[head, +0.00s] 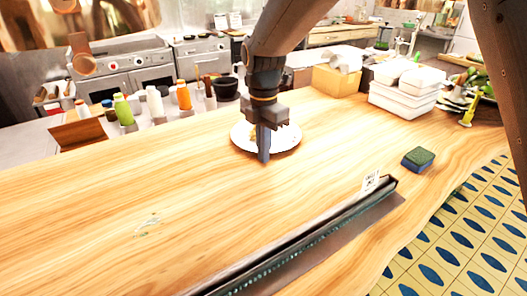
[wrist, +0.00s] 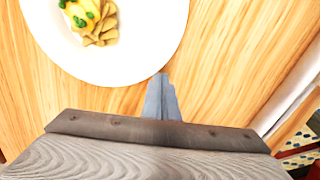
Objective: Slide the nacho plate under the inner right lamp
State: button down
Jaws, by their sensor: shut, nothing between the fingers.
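The nacho plate (head: 286,138) is a round white plate on the wooden counter, partly hidden behind my gripper in the head view. In the wrist view the plate (wrist: 150,45) fills the upper left, with yellow chips or similar food and green bits on it. My gripper (head: 263,158) points down at the plate's near edge, shut and empty. In the wrist view its fingertips (wrist: 160,84) are right beside the rim; I cannot tell if they touch it. I cannot make out the inner right lamp.
A dark rail with a ticket (head: 371,183) crosses the front of the counter. A green and blue sponge (head: 418,158) lies to the right. White containers (head: 405,92) and a cardboard box (head: 335,81) stand behind at right, bottles (head: 123,109) at left. The left counter is mostly clear.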

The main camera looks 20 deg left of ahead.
notch_tip(320, 180, up, 9)
jog(key=p, duration=0.6)
jog(key=m+b, duration=0.5)
jog(key=b, duration=0.5)
send_over(228, 146)
jog(key=s+a, duration=0.2)
jog(key=a, duration=0.1)
notch_tip(228, 146, down, 9)
jog(key=p, duration=0.3)
jog(key=shift+s+a, duration=0.15)
jog(key=w+d+p, duration=0.1)
jog(key=w+d, duration=0.1)
jog(key=d, duration=0.1)
jog(key=shift+w+f+p, duration=0.1)
jog(key=shift+p, duration=0.25)
jog(key=shift+w+d, duration=0.15)
